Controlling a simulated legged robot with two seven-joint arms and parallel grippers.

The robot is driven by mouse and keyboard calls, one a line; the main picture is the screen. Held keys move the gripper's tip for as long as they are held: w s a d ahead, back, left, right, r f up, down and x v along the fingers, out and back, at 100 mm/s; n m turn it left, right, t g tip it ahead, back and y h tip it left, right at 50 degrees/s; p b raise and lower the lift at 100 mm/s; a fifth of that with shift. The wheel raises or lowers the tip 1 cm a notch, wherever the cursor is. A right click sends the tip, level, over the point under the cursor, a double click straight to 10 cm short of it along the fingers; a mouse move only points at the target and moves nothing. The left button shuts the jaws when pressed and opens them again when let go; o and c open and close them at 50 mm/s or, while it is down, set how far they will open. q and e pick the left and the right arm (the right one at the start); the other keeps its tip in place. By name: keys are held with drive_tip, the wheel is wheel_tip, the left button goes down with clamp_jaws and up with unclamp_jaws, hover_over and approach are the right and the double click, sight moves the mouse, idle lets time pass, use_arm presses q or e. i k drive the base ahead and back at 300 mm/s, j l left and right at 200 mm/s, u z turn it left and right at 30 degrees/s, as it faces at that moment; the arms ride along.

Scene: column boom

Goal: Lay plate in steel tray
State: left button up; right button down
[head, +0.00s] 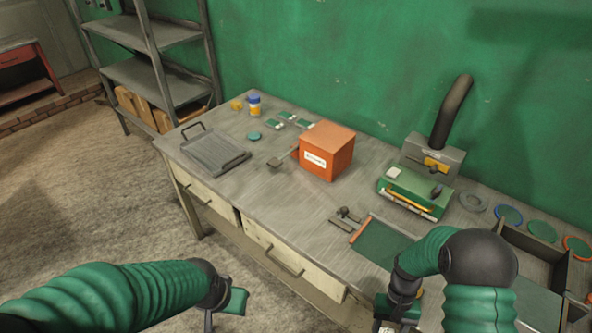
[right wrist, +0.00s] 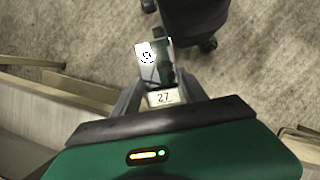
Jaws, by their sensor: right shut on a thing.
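The steel tray (head: 213,148), grey and ribbed with a raised handle, lies at the left end of the workbench. My right gripper (right wrist: 157,78) is shut on a small shiny plate (right wrist: 148,64) with a dark round mark, held over the floor beside the bench. A white label reading 27 (right wrist: 165,97) shows between the fingers. In the head view my right gripper (head: 388,326) is at the bottom edge, well right of the tray, and the plate is hidden there. My left gripper (head: 212,321) is low at the bottom left, off the bench; its finger opening is unclear.
An orange box (head: 326,152) stands mid-bench, right of the tray. A green machine with a black hose (head: 415,188) stands behind at right. A green mat (head: 382,243), small tools, round discs and an open bin (head: 530,247) crowd the right side. The bench's front left is clear.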

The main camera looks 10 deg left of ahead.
sight(213, 153)
drive_tip(key=i+j, duration=0.15)
drive_tip(key=j, duration=0.25)
drive_tip(key=i+j+z, duration=0.1)
drive_tip(key=j, duration=0.3)
drive_tip(key=i+j, duration=0.15)
drive_tip(key=j, duration=0.25)
drive_tip(key=i+j+z, duration=0.1)
drive_tip(key=j, duration=0.3)
drive_tip(key=i+j, duration=0.15)
drive_tip(key=j, duration=0.25)
drive_tip(key=i+j+z, duration=0.1)
drive_tip(key=j, duration=0.3)
